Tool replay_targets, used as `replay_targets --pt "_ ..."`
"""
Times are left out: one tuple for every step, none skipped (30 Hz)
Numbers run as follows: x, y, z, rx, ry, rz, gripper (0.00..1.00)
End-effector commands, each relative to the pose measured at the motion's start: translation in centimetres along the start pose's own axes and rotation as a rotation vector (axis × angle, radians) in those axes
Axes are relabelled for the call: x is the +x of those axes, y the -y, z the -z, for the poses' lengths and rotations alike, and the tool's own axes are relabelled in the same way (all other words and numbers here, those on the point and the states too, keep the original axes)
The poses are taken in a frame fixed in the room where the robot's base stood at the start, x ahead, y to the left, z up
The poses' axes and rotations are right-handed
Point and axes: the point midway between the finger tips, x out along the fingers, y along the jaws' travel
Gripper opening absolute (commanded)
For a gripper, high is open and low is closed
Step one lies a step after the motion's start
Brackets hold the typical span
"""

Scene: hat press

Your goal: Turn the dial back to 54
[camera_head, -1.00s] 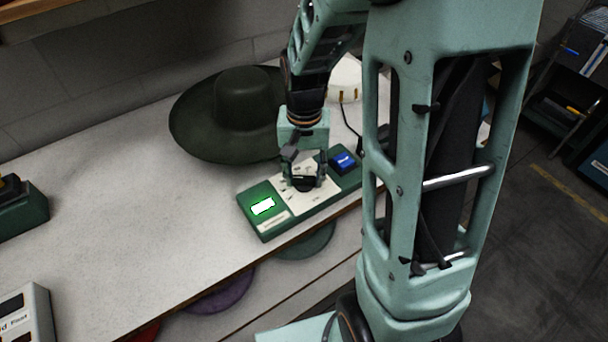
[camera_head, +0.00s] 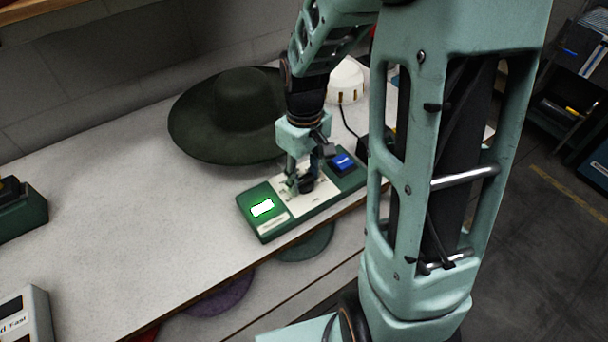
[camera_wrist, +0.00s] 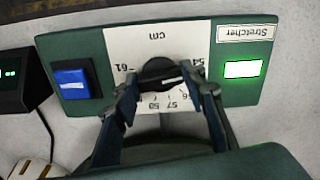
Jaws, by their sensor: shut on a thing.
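The dial (camera_wrist: 158,70) is a round black knob with a white line, on a white scale plate marked in cm (camera_wrist: 150,40). In the wrist view the numbers are upside down, with 54 on the right and 61 on the left. The white line lies on the dial's right half, towards the 54 side; its exact reading is unclear. My gripper (camera_wrist: 168,84) points down with its fingers on either side of the dial, shut on it. In the head view my gripper (camera_head: 304,182) partly hides the dial.
A white domed object (camera_head: 346,80) stands further back. The counter (camera_head: 130,240) to the left is mostly clear.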

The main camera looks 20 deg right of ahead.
Motion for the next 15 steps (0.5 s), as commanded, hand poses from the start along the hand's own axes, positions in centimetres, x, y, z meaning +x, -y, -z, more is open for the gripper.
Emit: replay_targets --pt "-0.10 -0.06 0.05 -0.020 -0.002 -0.001 0.15" --pt "-0.10 -0.07 0.05 -0.030 -0.002 -0.001 0.15" --pt "-0.10 -0.07 0.04 -0.044 -0.002 -0.001 0.15" --pt "-0.10 -0.08 0.04 -0.052 -0.002 -0.001 0.15" --pt "-0.09 -0.08 0.05 -0.059 -0.002 -0.001 0.15" --pt "-0.09 -0.08 0.05 -0.068 -0.002 -0.001 0.15" --pt "-0.09 -0.08 0.05 -0.073 -0.002 -0.001 0.15" --pt "-0.09 -0.08 0.05 -0.078 -0.002 -0.001 0.15" --pt "-0.09 -0.07 0.05 -0.083 -0.002 -0.001 0.15" --pt "-0.09 -0.07 0.05 -0.085 -0.002 -0.001 0.15" --pt "-0.08 -0.07 0.05 -0.087 -0.002 -0.001 0.15" --pt "-0.08 -0.07 0.06 -0.090 -0.002 -0.001 0.15" --pt "-0.08 -0.07 0.06 -0.091 -0.002 -0.001 0.15" --pt "-0.08 -0.07 0.06 -0.092 -0.002 -0.001 0.15" --pt "-0.08 -0.07 0.06 -0.092 -0.002 -0.001 0.15"
